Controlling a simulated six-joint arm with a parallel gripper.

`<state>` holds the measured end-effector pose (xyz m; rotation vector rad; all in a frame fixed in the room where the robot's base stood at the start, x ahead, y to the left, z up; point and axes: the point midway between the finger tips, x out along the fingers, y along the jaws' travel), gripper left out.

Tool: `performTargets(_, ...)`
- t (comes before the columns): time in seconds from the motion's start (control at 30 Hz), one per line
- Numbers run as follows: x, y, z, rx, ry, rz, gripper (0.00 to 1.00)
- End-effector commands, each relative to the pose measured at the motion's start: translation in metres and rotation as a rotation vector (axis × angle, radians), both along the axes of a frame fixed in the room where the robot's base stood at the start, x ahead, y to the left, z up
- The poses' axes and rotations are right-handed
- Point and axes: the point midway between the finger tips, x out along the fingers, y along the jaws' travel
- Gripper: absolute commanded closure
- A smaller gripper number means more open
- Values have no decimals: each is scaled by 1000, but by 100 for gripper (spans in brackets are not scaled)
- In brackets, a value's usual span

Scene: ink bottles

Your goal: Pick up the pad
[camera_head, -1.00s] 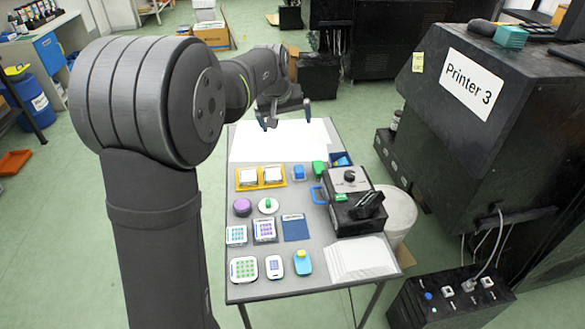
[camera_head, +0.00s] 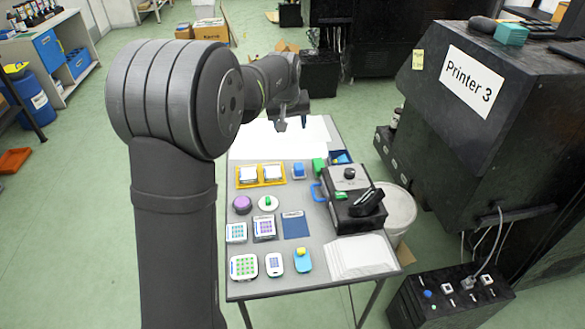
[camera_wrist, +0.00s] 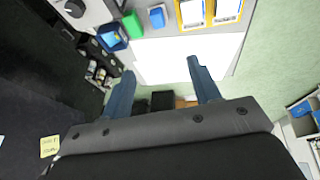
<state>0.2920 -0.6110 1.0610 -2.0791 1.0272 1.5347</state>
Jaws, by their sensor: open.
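Several flat pieces that could be the pad lie on the grey table; I cannot tell which one is meant. A dark blue square (camera_head: 295,227) lies flat mid-table. White pieces with coloured grids lie left of it (camera_head: 265,228) and at the front (camera_head: 243,267). Two white-topped pieces sit in a yellow tray (camera_head: 261,184); part of it shows at the top of the wrist view (camera_wrist: 209,24). My gripper (camera_head: 292,124) is open and empty above the table's far end. In the wrist view its fingers (camera_wrist: 160,68) are spread apart, over the large white sheet (camera_wrist: 190,50).
A black device (camera_head: 355,207) with a blue handle stands on the table's right side. Behind it are a green block (camera_head: 319,165), a blue block (camera_head: 298,170) and a dark blue bin (camera_head: 341,157). Large black Printer 3 (camera_head: 490,130) stands to the right. Paper sheets (camera_head: 360,257) lie at the front right.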

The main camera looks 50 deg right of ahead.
Motion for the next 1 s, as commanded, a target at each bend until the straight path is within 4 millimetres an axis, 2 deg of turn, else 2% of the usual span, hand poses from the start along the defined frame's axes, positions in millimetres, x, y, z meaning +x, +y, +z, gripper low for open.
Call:
performTargets(0.03, -4, -11, -21, 23, -16, 3, 44)
performTargets(0.23, -13, -46, -78, 58, -90, 32, 44)
performTargets(0.47, -14, -60, -107, 66, -121, 44, 44)
performTargets(0.8, 4, -77, -170, 68, -119, 44, 44)
performTargets(1.0, 14, -87, -200, 65, -119, 44, 44)
